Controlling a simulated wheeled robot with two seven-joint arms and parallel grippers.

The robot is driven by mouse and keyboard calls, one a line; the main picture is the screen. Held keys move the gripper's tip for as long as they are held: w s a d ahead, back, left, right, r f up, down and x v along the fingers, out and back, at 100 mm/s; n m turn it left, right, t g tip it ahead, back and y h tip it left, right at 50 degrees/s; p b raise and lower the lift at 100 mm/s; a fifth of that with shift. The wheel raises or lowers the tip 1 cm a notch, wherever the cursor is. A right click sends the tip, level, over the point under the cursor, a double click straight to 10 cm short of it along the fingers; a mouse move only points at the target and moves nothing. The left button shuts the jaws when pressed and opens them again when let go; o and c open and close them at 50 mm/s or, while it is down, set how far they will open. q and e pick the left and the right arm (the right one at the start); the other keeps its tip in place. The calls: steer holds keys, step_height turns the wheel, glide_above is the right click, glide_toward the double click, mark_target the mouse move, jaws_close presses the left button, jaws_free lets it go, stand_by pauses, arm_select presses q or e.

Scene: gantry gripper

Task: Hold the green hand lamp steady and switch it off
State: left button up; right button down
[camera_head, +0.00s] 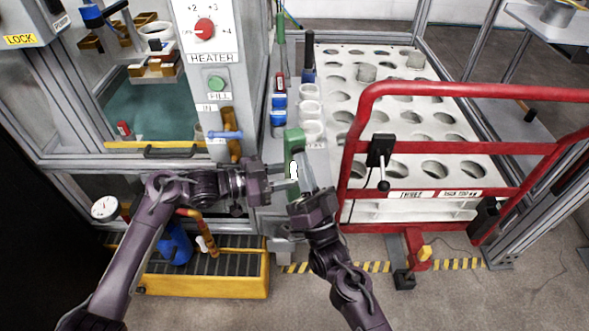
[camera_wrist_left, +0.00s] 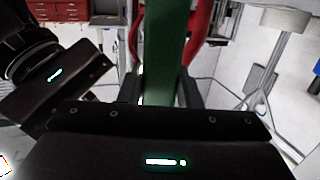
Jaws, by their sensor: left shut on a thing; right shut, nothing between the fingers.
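The green hand lamp (camera_head: 293,140) is upright in front of the machine, between my two grippers, with a bright white patch on its front. My left gripper (camera_head: 287,187) comes from the left and is shut on the lamp's lower body. In the left wrist view the green lamp (camera_wrist_left: 165,45) stands between the left fingers (camera_wrist_left: 160,92). My right gripper (camera_head: 303,168) is shut and empty, its fingers pointing up close beside the lamp's right side. I cannot tell whether they touch it. The lamp's switch cannot be made out.
A red tubular guard (camera_head: 470,91) with a black control box stands close to the right, before a white rack (camera_head: 345,60) with round holes. The heater panel (camera_head: 208,45) is behind left. A yellow grated tray (camera_head: 200,287) lies low at left.

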stand_by(0.4)
steer(key=shift+s+d, duration=0.1)
steer(key=shift+s, duration=0.25)
steer(key=s+d, duration=0.1)
steer(key=s, duration=0.4)
steer(key=shift+s+d, duration=0.35)
steer(key=shift+s, duration=0.05)
stand_by(0.3)
arm_select(q)
steer(key=o, duration=0.9)
steer(key=shift+o, duration=0.2)
steer(key=shift+a, duration=0.1)
steer(key=v, duration=1.1)
steer(key=shift+s+a, duration=0.15)
steer(key=shift+a, duration=0.25)
